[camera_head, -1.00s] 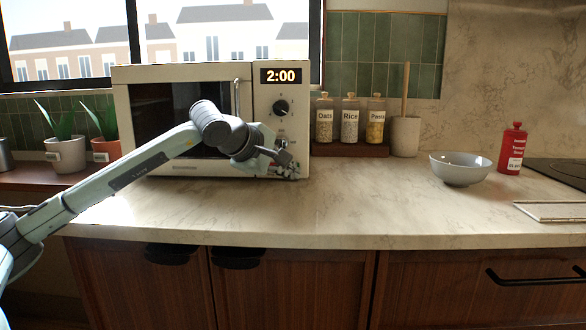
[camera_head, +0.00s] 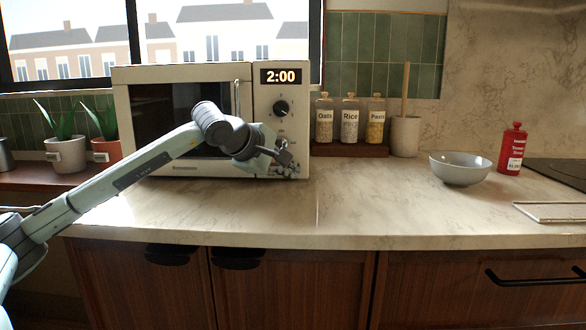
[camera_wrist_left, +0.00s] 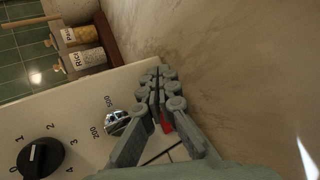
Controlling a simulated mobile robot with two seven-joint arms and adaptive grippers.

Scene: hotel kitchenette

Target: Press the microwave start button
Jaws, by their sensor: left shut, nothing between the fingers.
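The cream microwave (camera_head: 298,110) stands at the back left of the counter, its display reading 2:00 above a black knob (camera_head: 281,108). My left gripper (camera_head: 287,170) is in front of the lower part of its control panel and hides part of it. In the left wrist view, the gripper (camera_wrist_left: 161,80) is shut and empty, close over the panel. A chrome knob (camera_wrist_left: 117,122) is beside the fingers, and the black knob (camera_wrist_left: 40,158) is farther left. A small red patch (camera_wrist_left: 166,123) shows between the finger links. I cannot tell whether the fingertips touch the panel. The start button is not clearly visible.
Labelled jars (camera_head: 350,120) and a utensil pot (camera_head: 405,136) stand right of the microwave. A grey bowl (camera_head: 460,172) and red bottle (camera_head: 512,150) are farther right. Potted plants (camera_head: 66,154) stand left. The counter front (camera_head: 330,215) is clear.

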